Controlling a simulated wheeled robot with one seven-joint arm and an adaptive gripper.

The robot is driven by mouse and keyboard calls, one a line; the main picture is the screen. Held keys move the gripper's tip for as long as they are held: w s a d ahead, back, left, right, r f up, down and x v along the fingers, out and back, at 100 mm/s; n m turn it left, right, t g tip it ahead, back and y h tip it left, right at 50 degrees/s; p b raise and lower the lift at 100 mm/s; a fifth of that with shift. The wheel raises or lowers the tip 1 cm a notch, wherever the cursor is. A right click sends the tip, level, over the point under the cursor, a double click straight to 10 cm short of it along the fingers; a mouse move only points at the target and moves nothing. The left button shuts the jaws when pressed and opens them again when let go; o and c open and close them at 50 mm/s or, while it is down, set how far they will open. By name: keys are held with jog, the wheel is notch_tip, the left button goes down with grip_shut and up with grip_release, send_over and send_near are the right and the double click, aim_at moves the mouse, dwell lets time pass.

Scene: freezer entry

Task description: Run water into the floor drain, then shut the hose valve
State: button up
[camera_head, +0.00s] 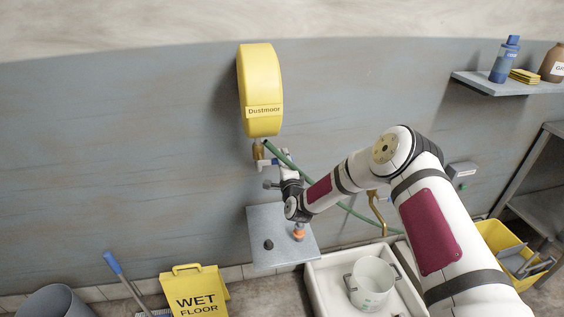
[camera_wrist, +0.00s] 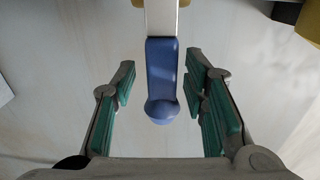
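A yellow hose reel (camera_head: 260,95) labelled "Dustmoor" hangs on the grey wall. Below it is a brass valve (camera_head: 258,152). A blue lever handle (camera_wrist: 162,80) on a pale stem shows in the wrist view, between the fingers of my gripper (camera_wrist: 160,85). The fingers are open, with a gap on each side of the handle. In the head view my gripper (camera_head: 272,173) is just below the valve, partly hidden by its own wrist. A green hose (camera_head: 352,212) runs from under the reel down to the right, passing behind my arm. I see no floor drain.
A grey ledge (camera_head: 262,222) below my gripper holds a dark knob and an orange-topped item. A white basin (camera_head: 318,275) holds a pot (camera_head: 371,280). A yellow wet-floor sign (camera_head: 195,291), blue-handled brush (camera_head: 118,270) and yellow bucket (camera_head: 497,236) stand low down. A shelf (camera_head: 505,84) is upper right.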

jog(key=v, duration=1.2)
jog(key=shift+r, duration=0.1)
jog(key=s+d+r+n+g+h, duration=0.1)
jog(key=s+d+r+n+g, duration=0.2)
jog(key=r, duration=0.5)
jog(key=s+d+r+n+g+h, duration=0.1)
jog(key=s+d+r+n+g, duration=0.15)
jog(key=d+r+n, duration=0.35)
jog(key=s+d+r+n+g, duration=0.2)
jog(key=s+r+n, duration=0.15)
jog(key=r, duration=0.55)
jog(key=s+d+r+g+h, duration=0.1)
jog(key=s+d+r, duration=0.1)
jog(key=s, duration=0.8)
jog(key=s+d+r+n+g+h, duration=0.1)
jog(key=s+d, duration=0.4)
jog(key=s, duration=0.6)
jog(key=s+d+r+n+g+h, duration=0.1)
jog(key=s+d+r+g, duration=0.1)
jog(key=s, duration=0.9)
jog(key=shift+s+d+r, duration=0.25)
jog(key=shift+d+r, duration=0.55)
jog(key=shift+d, duration=0.1)
